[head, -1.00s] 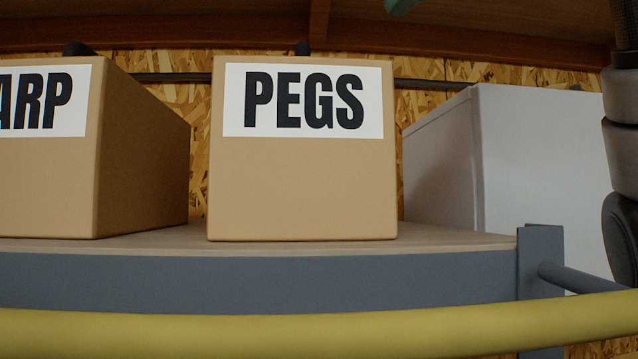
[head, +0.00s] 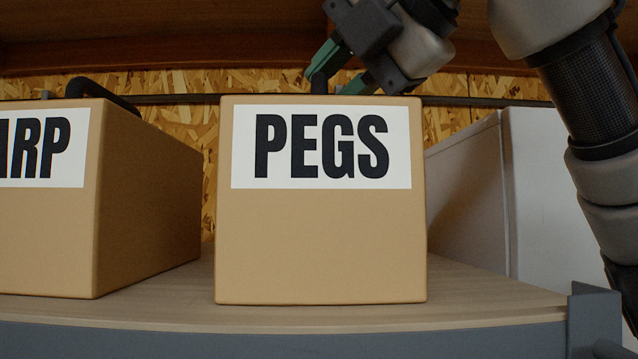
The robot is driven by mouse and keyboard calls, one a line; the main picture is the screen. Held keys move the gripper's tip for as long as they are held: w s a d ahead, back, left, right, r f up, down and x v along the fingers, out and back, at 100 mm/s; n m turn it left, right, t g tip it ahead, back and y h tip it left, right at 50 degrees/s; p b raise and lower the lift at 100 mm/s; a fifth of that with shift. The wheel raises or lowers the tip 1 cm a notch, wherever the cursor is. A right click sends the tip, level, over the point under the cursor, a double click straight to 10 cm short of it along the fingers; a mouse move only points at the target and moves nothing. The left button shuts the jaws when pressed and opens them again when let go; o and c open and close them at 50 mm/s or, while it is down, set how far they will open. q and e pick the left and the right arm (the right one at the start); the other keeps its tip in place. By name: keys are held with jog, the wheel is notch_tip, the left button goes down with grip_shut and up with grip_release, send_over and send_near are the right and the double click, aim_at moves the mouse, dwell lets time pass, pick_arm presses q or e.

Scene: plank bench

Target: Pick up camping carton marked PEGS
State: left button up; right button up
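The tan carton marked PEGS (head: 320,245) stands upright on the shelf in the middle of the head view, its white label facing me. A dark handle (head: 319,84) stands up from its top. My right gripper (head: 331,84) comes in from the upper right, tilted down, just above the carton's top. Its green fingers are spread apart, close to the handle. I cannot tell whether they touch it or whether it lies between them. The carton rests on the shelf. My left gripper is not in view.
A second tan carton (head: 150,210) with a label ending in ARP and a dark handle stands to the left, a gap apart. A pale grey box (head: 465,195) stands behind right. The wooden shelf (head: 480,300) has a grey frame and corner post (head: 594,320). A wooden beam runs overhead.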

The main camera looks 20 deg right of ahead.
jog(key=shift+x, duration=0.8)
jog(key=shift+s, duration=0.1)
grip_shut()
dwell(0.7)
